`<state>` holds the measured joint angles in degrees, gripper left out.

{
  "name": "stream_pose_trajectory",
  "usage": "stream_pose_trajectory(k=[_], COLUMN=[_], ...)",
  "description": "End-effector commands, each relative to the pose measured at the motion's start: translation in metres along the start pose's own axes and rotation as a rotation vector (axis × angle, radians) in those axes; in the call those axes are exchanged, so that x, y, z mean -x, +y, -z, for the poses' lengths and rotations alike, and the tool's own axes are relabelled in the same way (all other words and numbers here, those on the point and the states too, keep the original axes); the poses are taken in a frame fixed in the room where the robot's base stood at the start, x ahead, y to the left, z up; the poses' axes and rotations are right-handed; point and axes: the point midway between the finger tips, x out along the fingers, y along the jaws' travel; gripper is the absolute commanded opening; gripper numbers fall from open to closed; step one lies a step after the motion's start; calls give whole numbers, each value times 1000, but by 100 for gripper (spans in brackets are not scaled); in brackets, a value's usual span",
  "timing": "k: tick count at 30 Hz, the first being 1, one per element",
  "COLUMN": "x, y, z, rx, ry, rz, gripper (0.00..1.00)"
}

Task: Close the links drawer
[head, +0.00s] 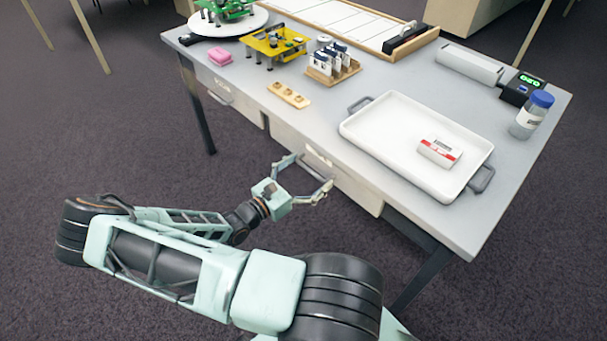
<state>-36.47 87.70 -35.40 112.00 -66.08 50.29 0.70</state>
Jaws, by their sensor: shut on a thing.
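The desk has two pale drawer fronts along its near side. A small label (318,155) sits on this front, too small to read. The left drawer front (240,105) has its own handle (219,97) and a label I cannot read, so I cannot tell by name which is the links drawer. No clear gap shows above the right drawer front.
Floor before the desk is clear.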

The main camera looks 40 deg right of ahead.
Motion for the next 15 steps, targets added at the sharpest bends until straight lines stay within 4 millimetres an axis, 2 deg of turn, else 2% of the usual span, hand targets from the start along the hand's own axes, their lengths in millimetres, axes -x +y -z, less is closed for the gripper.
stream_pose_trajectory(k=[6,7,8,15], x=[-4,-4,-4,-3], y=[-1,-2,-2,-1], z=[-1,-1,-1,-1], rx=[2,2,2,2], ry=[-3,-3,-3,-2], rz=[4,4,4,2], gripper=[51,96,100,100])
